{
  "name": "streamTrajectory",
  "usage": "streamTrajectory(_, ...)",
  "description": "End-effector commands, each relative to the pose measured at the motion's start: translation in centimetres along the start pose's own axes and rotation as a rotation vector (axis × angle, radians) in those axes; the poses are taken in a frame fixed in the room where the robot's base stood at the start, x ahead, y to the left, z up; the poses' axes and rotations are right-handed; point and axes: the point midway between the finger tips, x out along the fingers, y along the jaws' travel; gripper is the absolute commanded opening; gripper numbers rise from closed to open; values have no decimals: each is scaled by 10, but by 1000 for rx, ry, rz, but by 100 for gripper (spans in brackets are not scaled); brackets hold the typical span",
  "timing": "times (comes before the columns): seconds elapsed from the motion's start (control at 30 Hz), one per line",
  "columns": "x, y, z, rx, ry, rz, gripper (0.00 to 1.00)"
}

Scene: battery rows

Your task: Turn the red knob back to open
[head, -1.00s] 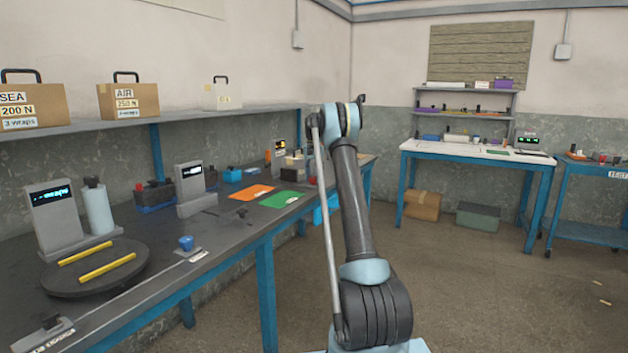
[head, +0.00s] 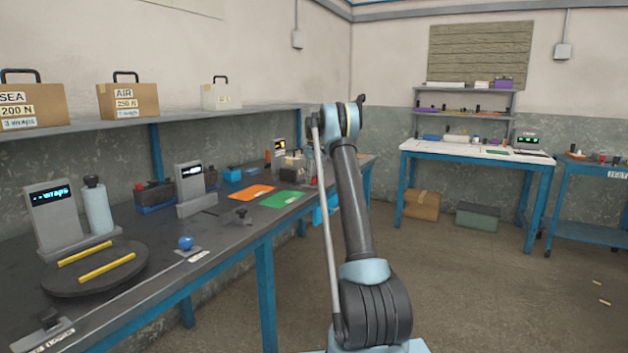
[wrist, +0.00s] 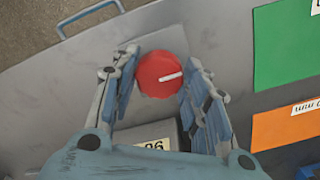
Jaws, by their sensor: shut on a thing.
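The red knob (wrist: 163,74) shows in the wrist view as a round cap with a white pointer line. The line runs from its middle towards the right and slightly up. My gripper (wrist: 161,84) reaches around the knob with one finger on each side and is shut on it. Part of a label with dark print lies below the knob, between the fingers. In the head view I cannot make out the red knob or my gripper; my arm stands in front of that end of the bench.
The wrist view shows a green mat (wrist: 288,45) and an orange mat (wrist: 285,125) to the right. In the head view, the bench holds a round turntable (head: 97,270) with yellow bars, a blue knob (head: 186,243) and grey display units. A shelf (head: 200,120) runs above it.

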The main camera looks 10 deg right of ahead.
Motion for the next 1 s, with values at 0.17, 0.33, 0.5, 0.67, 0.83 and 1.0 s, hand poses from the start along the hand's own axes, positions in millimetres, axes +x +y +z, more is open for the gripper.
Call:
streamTrajectory(0.17,0,0,1,-167,-3,-2,18)
streamTrajectory(0.33,0,0,1,-328,-2,-2,18)
streamTrajectory(0.5,0,0,0,-490,-2,-3,18)
streamTrajectory(0.67,0,0,0,-642,-2,-3,18)
streamTrajectory(0.83,0,1,0,-803,-1,-3,18)
streamTrajectory(1.0,0,1,0,-965,-1,-3,18)
